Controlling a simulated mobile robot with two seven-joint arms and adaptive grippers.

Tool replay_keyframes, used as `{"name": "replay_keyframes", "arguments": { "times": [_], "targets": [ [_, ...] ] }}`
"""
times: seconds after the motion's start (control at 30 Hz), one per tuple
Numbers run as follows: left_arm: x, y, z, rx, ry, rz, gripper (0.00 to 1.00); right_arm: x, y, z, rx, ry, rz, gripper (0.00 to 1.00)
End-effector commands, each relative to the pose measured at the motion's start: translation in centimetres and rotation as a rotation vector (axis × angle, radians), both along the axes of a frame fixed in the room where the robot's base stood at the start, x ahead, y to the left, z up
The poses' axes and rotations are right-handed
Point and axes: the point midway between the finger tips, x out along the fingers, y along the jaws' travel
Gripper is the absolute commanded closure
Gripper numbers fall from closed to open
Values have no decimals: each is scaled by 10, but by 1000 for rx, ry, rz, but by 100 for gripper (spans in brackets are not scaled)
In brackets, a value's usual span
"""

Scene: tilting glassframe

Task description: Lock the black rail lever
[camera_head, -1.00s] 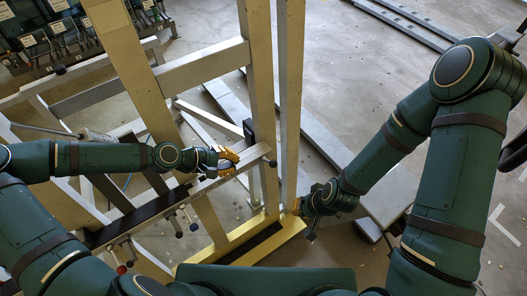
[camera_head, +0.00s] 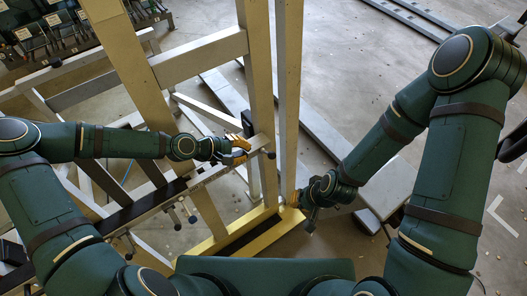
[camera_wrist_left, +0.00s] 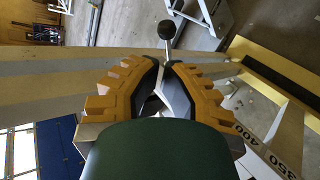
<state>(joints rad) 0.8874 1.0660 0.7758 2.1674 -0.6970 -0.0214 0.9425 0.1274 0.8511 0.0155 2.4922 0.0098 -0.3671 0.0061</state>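My left gripper (camera_head: 240,150) is at the silver rail beside the upright posts. A lever with a black knob (camera_head: 271,155) sticks out just right of its fingers. In the left wrist view the knob (camera_wrist_left: 166,29) stands straight ahead of the yellow-and-black fingertips (camera_wrist_left: 165,64). The lever's thin rod runs down to the narrow space between the tips; whether they touch it I cannot tell. A black rail (camera_head: 140,208) runs below my left forearm, with black-knobbed levers (camera_head: 177,226) nearby. My right gripper (camera_head: 298,200) is low beside the post; its fingers are too small to read.
Yellow posts (camera_head: 259,80) and a yellow base beam (camera_head: 235,238) form the frame around my left gripper. Grey beams (camera_head: 310,130) lie on the floor behind. The floor at the upper right is open.

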Motion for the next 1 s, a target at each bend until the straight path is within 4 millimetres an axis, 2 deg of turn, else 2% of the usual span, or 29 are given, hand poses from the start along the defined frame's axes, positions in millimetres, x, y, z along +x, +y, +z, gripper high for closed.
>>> {"name": "replay_keyframes", "arguments": {
  "times": [0.2,0.4,0.6,1.0],
  "targets": [
    [13,-32,-23,1,0,-5,100,-2,0,-6,1,4,4,100],
    [22,-52,-37,-1,0,-2,100,-3,1,-8,2,7,5,100],
    [26,-60,-44,0,-1,-1,100,-3,1,-9,2,7,6,100],
    [27,-61,-44,1,-2,0,100,-3,1,-9,2,7,6,100]
  ]
}}
